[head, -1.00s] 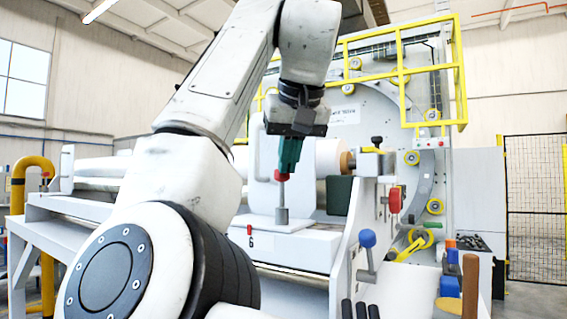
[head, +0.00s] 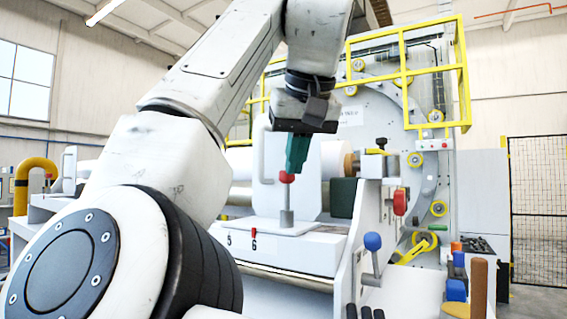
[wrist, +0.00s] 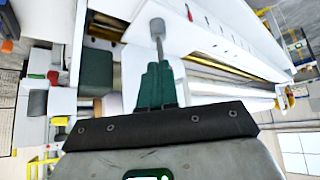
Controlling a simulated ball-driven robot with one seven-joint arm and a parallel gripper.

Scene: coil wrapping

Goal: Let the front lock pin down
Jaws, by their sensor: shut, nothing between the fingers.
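The front lock pin has a red knob (head: 286,178) on a thin grey shaft. The shaft stands upright in a grey collar (head: 287,217) on a white plate. My gripper (head: 292,171) has dark green fingers, shut and empty, with their tips right at the top of the red knob. I cannot tell whether they touch it. In the wrist view, the shut fingers (wrist: 156,66) point at the grey collar (wrist: 157,26) and the shaft, and the red knob is hidden.
The white plate (head: 262,228) lies on a bed marked 5 and 6, with a small red marker. A blue-knobbed lever (head: 372,241) and a red knob (head: 400,201) are to the right. A yellow guard rail (head: 405,75) surrounds the large ring behind.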

